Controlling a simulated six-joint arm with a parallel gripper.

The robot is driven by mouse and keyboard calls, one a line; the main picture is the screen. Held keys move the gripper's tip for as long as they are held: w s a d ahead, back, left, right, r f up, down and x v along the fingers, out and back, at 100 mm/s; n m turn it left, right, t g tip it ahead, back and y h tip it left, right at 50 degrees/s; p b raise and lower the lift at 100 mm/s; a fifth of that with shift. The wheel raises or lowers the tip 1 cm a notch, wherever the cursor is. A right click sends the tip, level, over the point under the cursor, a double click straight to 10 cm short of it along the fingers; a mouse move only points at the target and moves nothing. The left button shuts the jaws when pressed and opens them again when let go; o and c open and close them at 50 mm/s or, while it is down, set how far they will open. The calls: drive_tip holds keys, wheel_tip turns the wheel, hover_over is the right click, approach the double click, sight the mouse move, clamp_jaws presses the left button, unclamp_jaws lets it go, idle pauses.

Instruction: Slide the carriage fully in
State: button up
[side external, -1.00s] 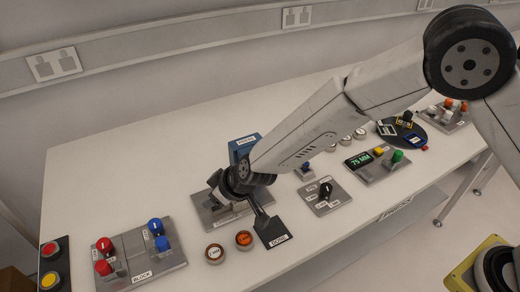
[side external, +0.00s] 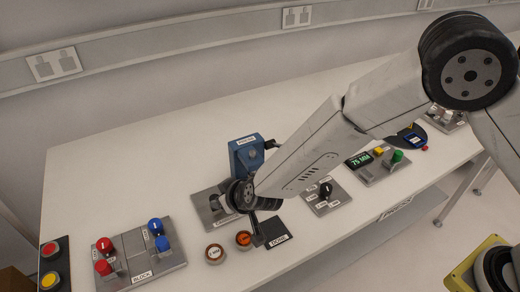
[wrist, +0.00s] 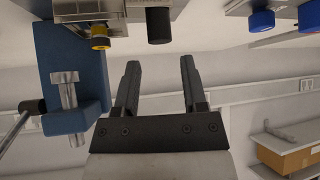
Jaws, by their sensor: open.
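My gripper (wrist: 159,68) is open, with two dark fingers apart and nothing between them in the wrist view. It also shows in the side external view (side external: 257,234), low over the table in front of the blue press unit (side external: 246,152), beside an orange button. The blue unit also stands left of my fingers in the wrist view (wrist: 73,100). A grey metal base plate (side external: 205,207) lies beside my wrist, partly covered by it. In the wrist view, a metal part with a yellow-and-black knob (wrist: 99,37) sits beyond my fingertips. I cannot clearly tell which part is the carriage.
A block panel (side external: 160,262) with red and blue knobs stands at left. A dial plate (side external: 327,196) and a 75 MM display box (side external: 360,160) stand at right.

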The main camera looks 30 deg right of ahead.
drive_tip(key=shift+x, duration=3.15)
clamp_jaws()
drive_tip(key=shift+d, duration=0.1)
